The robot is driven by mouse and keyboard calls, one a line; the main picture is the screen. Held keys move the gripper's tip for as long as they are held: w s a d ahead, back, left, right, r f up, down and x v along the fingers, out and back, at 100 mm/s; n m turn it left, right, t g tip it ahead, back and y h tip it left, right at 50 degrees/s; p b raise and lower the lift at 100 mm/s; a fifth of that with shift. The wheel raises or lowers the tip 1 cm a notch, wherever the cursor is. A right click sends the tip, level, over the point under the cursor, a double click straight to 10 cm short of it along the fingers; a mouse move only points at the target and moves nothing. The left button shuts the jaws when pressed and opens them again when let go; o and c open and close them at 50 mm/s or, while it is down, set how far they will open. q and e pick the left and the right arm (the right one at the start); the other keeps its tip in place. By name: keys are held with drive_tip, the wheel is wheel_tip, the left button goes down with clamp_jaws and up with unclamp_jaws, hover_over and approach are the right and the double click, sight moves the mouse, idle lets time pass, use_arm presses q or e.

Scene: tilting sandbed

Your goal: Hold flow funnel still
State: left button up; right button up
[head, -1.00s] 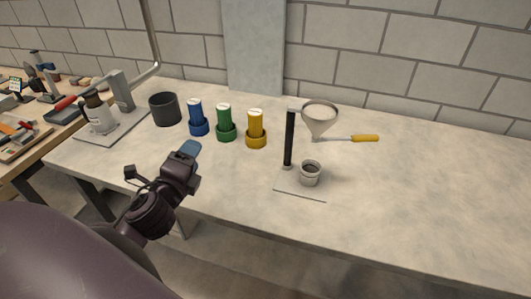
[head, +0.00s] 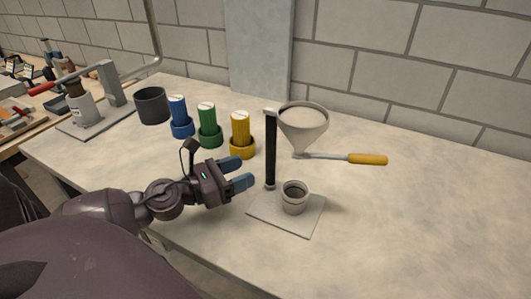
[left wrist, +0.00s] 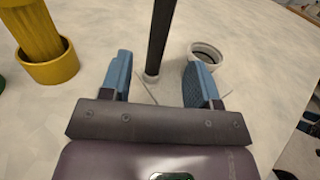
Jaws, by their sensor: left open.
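The flow funnel (head: 303,121) is a grey cone held up by an arm at the top of a black post (head: 270,150). A handle with a yellow grip (head: 367,159) sticks out to the right from below the cone. A small grey cup (head: 294,197) stands on the stand's flat base plate (head: 262,212), in front of the post. My left gripper (head: 241,173) is open and empty, just left of the post. In the left wrist view the post (left wrist: 160,35) rises beyond and between the open fingers (left wrist: 158,82), and the cup (left wrist: 205,55) is beyond the right finger.
Blue (head: 179,117), green (head: 208,126) and yellow (head: 241,135) cylinders stand in matching holders left of the stand. A dark pot (head: 152,105) and a bottle on a stand (head: 82,106) are farther left. The table (head: 420,220) is clear on the right.

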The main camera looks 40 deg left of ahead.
sight(272, 159)
use_arm(q)
drive_tip(key=p+x, duration=0.1)
drive_tip(key=x, duration=0.7)
drive_tip(key=shift+w+d, duration=0.1)
drive_tip(key=shift+w, duration=0.15)
drive_tip(key=shift+w+d, duration=0.3)
drive_tip(key=shift+w, duration=0.4)
